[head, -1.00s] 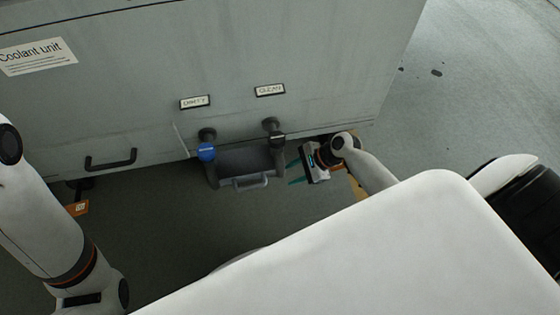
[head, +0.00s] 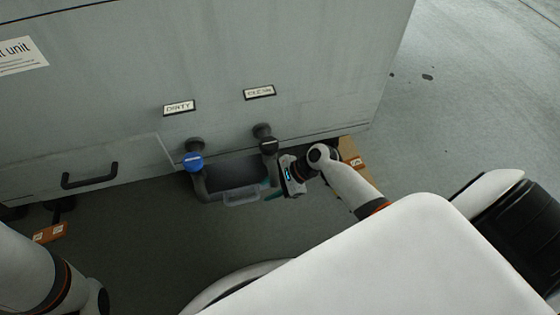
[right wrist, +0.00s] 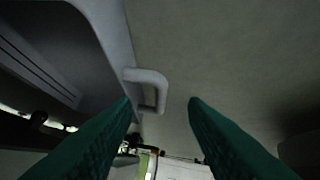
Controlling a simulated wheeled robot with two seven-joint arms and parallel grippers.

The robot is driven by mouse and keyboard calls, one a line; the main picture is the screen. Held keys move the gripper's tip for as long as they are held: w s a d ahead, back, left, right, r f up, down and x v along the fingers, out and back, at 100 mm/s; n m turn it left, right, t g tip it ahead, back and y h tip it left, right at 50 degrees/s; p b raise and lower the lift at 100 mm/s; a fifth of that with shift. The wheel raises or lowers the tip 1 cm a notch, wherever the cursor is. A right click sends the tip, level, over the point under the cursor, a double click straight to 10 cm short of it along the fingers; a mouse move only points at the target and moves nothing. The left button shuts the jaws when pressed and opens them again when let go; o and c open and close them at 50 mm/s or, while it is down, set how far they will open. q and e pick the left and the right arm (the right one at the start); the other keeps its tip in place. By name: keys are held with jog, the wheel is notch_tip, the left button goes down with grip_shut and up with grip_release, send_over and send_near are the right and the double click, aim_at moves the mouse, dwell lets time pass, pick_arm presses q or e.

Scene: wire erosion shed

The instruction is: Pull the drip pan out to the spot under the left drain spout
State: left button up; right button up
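The dark grey drip pan (head: 238,176) sits low at the front edge of the coolant unit, between and below the two spouts. Its light bar handle (head: 241,198) faces me; it also shows in the right wrist view (right wrist: 163,92). The left spout, under the DIRTY sign, has a blue knob (head: 193,161); the right spout, under CLEAN, has a black one (head: 268,146). My right gripper (head: 268,194) is just right of the handle. In the right wrist view its teal fingers are spread, with the handle ahead of the gap, apart from both. My left gripper is out of view.
The grey coolant unit (head: 300,50) stands across the back, with a black handle (head: 90,177) at its left. Tagged orange pieces lie on the floor at left (head: 50,233) and by its right end (head: 352,158). Floor in front of the pan is clear.

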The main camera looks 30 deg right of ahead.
aim_at(254, 198)
jog(key=b+x, duration=0.3)
jog(key=x, duration=0.3)
jog(key=shift+d+f, duration=0.1)
jog(key=shift+f, duration=0.05)
jog(key=shift+w+a+f+b, duration=0.15)
jog(key=shift+a+f+b, duration=0.1)
jog(key=shift+a+b, duration=0.2)
grip_shut()
